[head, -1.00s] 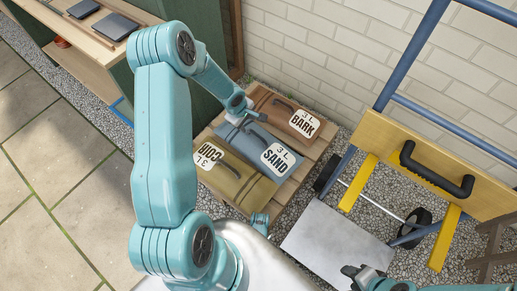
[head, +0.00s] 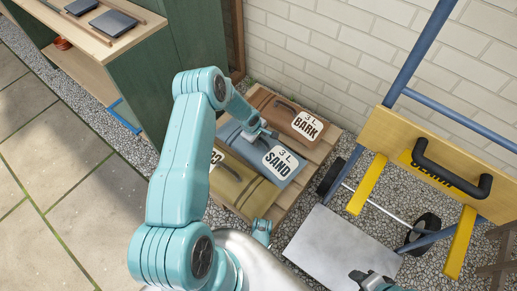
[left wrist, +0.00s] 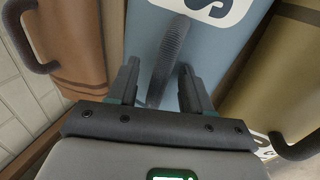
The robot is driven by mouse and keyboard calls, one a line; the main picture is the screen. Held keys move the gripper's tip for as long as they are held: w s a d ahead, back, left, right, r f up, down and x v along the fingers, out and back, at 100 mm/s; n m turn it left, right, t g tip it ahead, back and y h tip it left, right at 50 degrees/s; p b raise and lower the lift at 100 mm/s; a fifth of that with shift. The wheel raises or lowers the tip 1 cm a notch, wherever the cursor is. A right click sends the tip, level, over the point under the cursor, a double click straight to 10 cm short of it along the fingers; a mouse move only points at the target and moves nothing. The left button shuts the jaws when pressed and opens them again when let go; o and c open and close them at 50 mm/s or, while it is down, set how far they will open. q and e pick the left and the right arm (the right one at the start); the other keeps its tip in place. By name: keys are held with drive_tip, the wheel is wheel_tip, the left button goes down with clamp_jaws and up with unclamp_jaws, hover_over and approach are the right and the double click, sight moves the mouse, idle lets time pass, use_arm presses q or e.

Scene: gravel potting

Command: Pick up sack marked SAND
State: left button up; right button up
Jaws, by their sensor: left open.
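The blue-grey SAND sack (head: 286,168) lies on a wooden pallet (head: 312,172) between two other sacks. It also shows in the left wrist view (left wrist: 222,52), with its dark handle (left wrist: 172,50) running down between the fingers. My left gripper (head: 262,134) is over this sack, near its handle. In the left wrist view my left gripper (left wrist: 158,85) is open, its fingers on either side of the handle. Whether they touch the sack cannot be told. My right gripper (head: 368,278) shows only in part at the bottom of the head view.
The brown BARK sack (head: 282,112) lies behind the SAND sack, and the olive sack (head: 238,185) lies in front. A trolley with a metal plate (head: 340,245) and yellow board (head: 400,140) stands at right. A brick wall (head: 340,60) closes the back.

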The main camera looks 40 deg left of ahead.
use_arm(q)
clamp_jaws()
idle(1.4)
drive_tip(key=shift+w+a+r, duration=0.1)
drive_tip(key=shift+w+a, duration=0.05)
drive_tip(key=shift+w, duration=0.05)
